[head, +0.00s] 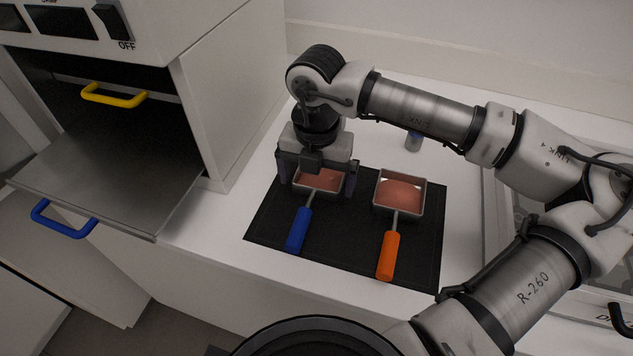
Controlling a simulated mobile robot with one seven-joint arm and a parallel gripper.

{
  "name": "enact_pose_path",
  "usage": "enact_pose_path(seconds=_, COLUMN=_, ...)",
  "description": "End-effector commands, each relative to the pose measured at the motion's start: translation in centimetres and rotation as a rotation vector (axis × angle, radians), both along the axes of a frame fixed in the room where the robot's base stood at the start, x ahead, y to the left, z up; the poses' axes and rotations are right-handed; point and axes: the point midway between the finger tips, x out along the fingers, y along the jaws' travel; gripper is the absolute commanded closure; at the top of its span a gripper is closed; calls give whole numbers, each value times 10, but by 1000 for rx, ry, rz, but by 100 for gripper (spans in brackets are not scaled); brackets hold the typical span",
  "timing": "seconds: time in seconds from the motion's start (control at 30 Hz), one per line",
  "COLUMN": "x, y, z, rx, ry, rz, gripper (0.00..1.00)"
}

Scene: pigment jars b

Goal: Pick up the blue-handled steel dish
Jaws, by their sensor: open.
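The blue-handled steel dish (319,181) is a small square dish with reddish contents. It sits on the black mat (343,261), its blue handle (299,230) pointing toward the front. My gripper (317,188) is open over this dish, one finger at its left side and one at its right. The gripper body hides the dish's back part. I cannot tell whether the fingers touch the dish.
An orange-handled steel dish (421,209) with similar contents sits on the mat just to the right.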

Motion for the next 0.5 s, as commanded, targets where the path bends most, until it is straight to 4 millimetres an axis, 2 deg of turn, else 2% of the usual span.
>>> enact_pose_path(seconds=0.1, x=0, y=0, z=-6, rx=0, ry=0, rz=1, gripper=0)
enact_pose_path(seconds=0.3, x=0, y=0, z=-7, rx=0, ry=-1, rz=1, gripper=0)
enact_pose_path(seconds=0.5, x=0, y=0, z=-7, rx=0, ry=-1, rz=1, gripper=26)
